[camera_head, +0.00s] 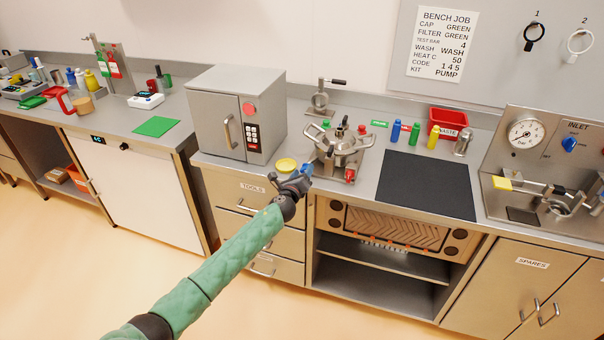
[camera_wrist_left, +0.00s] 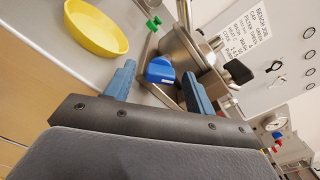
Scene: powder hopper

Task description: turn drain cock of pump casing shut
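The metal pump casing (camera_head: 340,150) stands on the bench near its front edge, and part of it shows in the left wrist view (camera_wrist_left: 205,62). A blue knob (camera_wrist_left: 160,71), which looks like the drain cock, is on its near side; in the head view it is a small blue patch (camera_head: 307,168) by my gripper. My left gripper (camera_head: 298,176) is open at the casing's front left. In the left wrist view its two blue-grey fingers (camera_wrist_left: 157,82) stand on either side of the knob, with gaps showing. Contact cannot be told. My right gripper is out of view.
A yellow dish (camera_head: 286,164) lies just left of the casing. A grey oven-like box (camera_head: 238,112) stands further left. A dark mat (camera_head: 428,184) and several coloured bottles are to the right, with a red waste bin (camera_head: 447,121) behind.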

